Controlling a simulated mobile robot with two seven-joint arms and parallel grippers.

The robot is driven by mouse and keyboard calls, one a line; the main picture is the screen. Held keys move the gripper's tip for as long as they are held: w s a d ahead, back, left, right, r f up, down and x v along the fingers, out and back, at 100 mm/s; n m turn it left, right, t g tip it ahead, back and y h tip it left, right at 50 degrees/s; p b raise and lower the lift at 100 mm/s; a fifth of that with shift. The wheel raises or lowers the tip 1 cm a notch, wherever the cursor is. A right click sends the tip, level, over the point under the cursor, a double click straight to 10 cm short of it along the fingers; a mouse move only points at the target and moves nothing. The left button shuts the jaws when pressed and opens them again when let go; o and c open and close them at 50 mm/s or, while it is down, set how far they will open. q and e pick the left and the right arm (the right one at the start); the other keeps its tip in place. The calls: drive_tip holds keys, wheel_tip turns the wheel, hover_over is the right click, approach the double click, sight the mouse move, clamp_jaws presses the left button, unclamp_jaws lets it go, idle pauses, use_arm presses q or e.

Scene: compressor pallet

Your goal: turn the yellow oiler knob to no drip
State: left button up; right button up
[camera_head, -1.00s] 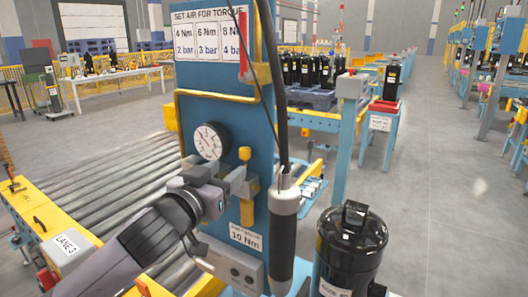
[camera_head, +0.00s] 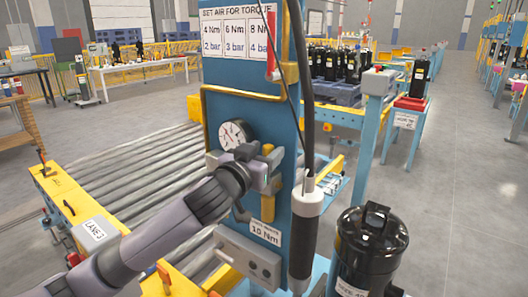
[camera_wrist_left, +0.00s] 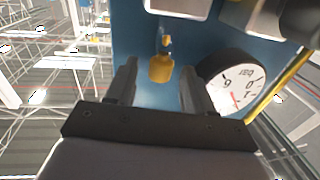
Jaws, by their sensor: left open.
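The yellow oiler knob (camera_head: 267,149) sits on the front of the blue panel (camera_head: 225,105), just right of the pressure gauge (camera_head: 234,135). In the head view my left gripper (camera_head: 264,168) is at the knob and partly covers it. In the left wrist view the knob (camera_wrist_left: 160,68) shows between the two spread fingers of the left gripper (camera_wrist_left: 159,78), with visible gaps on both sides. I cannot tell how deep the knob sits between the fingers. The yellow lower part of the oiler (camera_head: 268,207) shows below my gripper. My right gripper is not in view.
A black tool with a white collar (camera_head: 305,225) hangs right of the panel. A black compressor (camera_head: 370,245) stands at lower right. The gauge (camera_wrist_left: 232,82) is close beside one finger. A roller conveyor (camera_head: 130,180) runs at left. Open floor lies at far right.

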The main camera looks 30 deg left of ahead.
use_arm(q)
clamp_jaws()
drive_tip(key=shift+a+m+h, duration=0.15)
drive_tip(key=shift+m+h, duration=0.25)
drive_tip(key=shift+h, duration=0.3)
drive_tip(key=shift+a+f+m+g+h, duration=0.1)
drive_tip(key=shift+m+g+h, duration=0.2)
drive_tip(key=shift+m+h, duration=0.85)
drive_tip(key=shift+a+m+g+h, duration=0.1)
drive_tip(key=shift+m+g+h, duration=0.4)
drive_tip(key=shift+h, duration=1.05)
